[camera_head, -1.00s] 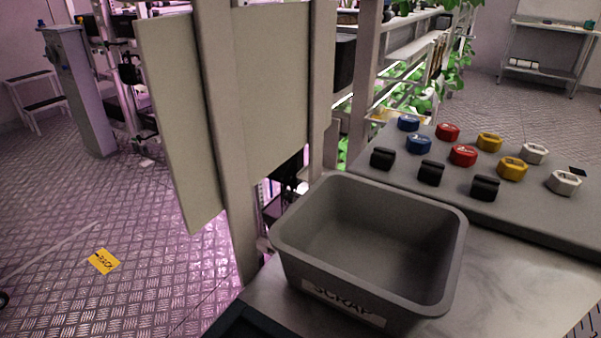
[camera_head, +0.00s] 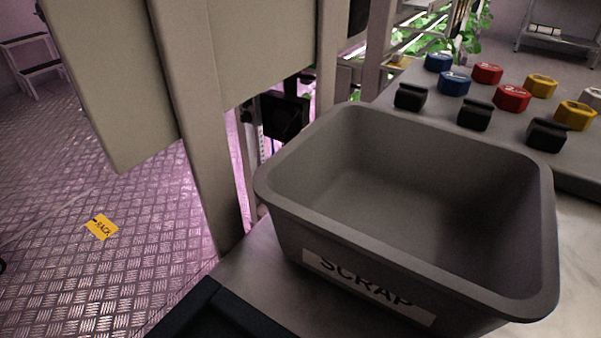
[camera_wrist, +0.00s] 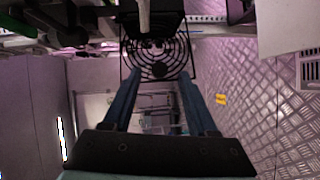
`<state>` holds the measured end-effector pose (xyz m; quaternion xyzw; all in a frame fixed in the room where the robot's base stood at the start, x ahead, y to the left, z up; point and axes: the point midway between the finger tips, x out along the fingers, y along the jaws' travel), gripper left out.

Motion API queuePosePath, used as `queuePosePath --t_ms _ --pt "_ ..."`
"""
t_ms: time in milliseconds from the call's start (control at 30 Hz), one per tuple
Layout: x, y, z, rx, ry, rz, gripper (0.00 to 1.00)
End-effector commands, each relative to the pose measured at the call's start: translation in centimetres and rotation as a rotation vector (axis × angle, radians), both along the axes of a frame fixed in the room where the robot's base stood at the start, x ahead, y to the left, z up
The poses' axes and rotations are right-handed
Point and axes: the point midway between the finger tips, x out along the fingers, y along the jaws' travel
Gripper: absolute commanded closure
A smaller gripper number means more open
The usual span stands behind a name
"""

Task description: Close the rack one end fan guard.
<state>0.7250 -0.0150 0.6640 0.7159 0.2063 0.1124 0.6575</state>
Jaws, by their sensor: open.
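In the wrist view, a black fan with a round wire guard (camera_wrist: 157,48) is at the top middle, ahead of my fingers. A pale upright bar covers part of its upper half. I cannot tell whether the guard is open or shut. My gripper (camera_wrist: 160,75) is open and empty, its two blue fingers spread either side of the lower part of the guard in the picture. Contact is not visible. In the head view, a black box-like part (camera_head: 285,116), perhaps the fan, shows behind the grey post and bin. My gripper is not seen in the head view.
A grey scrap bin (camera_head: 400,275) stands on the bench (camera_head: 262,262), beside a panel with coloured and black knobs (camera_head: 511,97). Beige panels (camera_head: 258,45) and a post (camera_head: 190,110) stand left of it. The patterned floor with a yellow tag (camera_head: 102,227) is open.

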Motion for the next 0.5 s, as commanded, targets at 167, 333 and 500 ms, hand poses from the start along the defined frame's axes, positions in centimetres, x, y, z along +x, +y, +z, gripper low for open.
queuePosePath --t_ms 167,333,500 --pt "1.14 0.6 -0.22 0.0 0.0 0.001 0.42" --pt "1.33 0.68 -0.11 0.001 0.0 0.0 0.42" --pt "1.3 0.68 -0.11 0.001 0.0 0.0 0.45"
